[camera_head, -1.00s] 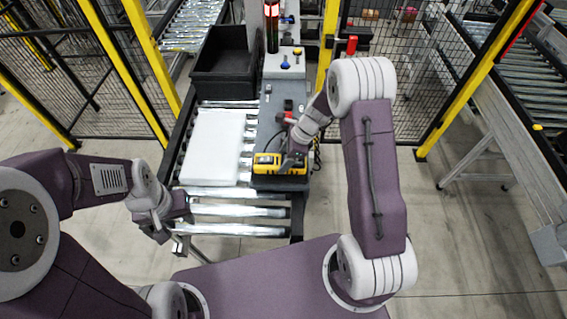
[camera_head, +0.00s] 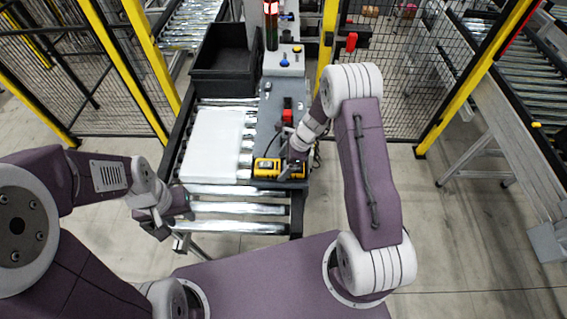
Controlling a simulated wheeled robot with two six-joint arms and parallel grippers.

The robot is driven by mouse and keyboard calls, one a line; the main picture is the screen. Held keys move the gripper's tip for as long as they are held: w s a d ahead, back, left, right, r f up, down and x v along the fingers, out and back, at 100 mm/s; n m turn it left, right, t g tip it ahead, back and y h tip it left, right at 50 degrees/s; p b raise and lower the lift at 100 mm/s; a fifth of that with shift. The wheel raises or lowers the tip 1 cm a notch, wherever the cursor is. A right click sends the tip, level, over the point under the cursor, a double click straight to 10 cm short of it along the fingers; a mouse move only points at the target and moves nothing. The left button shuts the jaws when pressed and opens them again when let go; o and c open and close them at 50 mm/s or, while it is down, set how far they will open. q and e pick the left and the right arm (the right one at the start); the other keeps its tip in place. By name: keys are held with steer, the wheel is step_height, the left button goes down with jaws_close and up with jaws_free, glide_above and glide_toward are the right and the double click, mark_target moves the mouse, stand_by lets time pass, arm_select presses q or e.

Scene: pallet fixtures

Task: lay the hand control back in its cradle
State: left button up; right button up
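The hand control (camera_head: 267,168) is a yellow and black box at the near end of the grey panel beside the rollers. I cannot tell whether the control touches the panel. I cannot pick out the cradle for certain; a small red and black fixture (camera_head: 287,116) stands on the panel just beyond the control. My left gripper (camera_head: 163,229) hangs left of the conveyor's near end, away from the control; its opening is unclear.
A white slab (camera_head: 213,145) lies on the rollers left of the panel. A black bin (camera_head: 225,65) stands beyond it. A grey box (camera_head: 284,64) with blue and yellow buttons and a signal tower (camera_head: 271,25) are behind. Yellow-framed mesh fencing closes the back.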

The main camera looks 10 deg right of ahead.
steer(key=shift+r, duration=0.15)
steer(key=shift+d+r, duration=0.15)
steer(key=shift+r, duration=0.15)
steer(key=v, duration=1.1)
steer(key=s+r+n+h, duration=0.2)
steer(key=s+n+h, duration=0.2)
steer(key=s+n, duration=1.5)
step_height(320, 180, down, 14)
steer(key=w+n+b, duration=0.2)
steer(key=b, duration=1.2)
steer(key=shift+b, duration=0.35)
